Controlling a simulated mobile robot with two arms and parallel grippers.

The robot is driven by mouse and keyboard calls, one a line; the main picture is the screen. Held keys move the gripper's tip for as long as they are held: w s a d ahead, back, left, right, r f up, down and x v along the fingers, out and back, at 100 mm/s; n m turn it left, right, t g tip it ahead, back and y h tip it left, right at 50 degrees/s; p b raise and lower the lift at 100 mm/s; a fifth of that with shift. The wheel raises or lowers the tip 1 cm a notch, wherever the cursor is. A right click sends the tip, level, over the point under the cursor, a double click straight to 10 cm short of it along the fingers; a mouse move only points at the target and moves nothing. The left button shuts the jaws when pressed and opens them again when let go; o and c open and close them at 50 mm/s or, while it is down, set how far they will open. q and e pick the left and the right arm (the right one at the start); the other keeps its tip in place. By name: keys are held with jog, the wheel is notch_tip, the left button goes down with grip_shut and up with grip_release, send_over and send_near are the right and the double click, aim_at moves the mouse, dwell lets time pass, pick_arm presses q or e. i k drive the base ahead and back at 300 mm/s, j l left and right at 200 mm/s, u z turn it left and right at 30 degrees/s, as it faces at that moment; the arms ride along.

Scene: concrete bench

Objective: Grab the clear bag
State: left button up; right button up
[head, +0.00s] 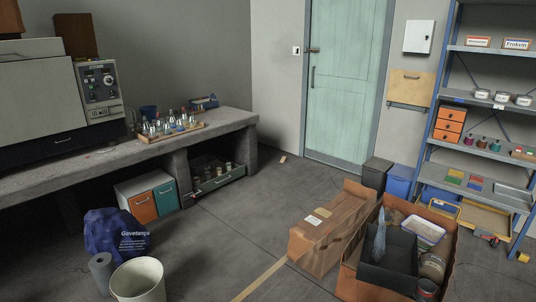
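A pale, see-through bag (379,240), likely the clear bag, stands narrow and upright in the open brown box (449,265) at the lower right. It is beside or partly in a dark grey tray (388,272) inside that box; I cannot tell which. Its lower end is hidden. A dark blue bag with white print (110,235) rests on the floor at the lower left and is not clear. Neither of my grippers shows in the head view.
A closed cardboard box (325,235) stands left of the open box. A white bucket (138,281) and a grey roll (102,272) are at the lower left. A concrete bench (70,168) runs along the left, blue shelving (490,145) stands right. The middle floor is clear.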

aim_at(379, 250)
jog(key=i+u, duration=0.2)
jog(key=i, duration=1.2)
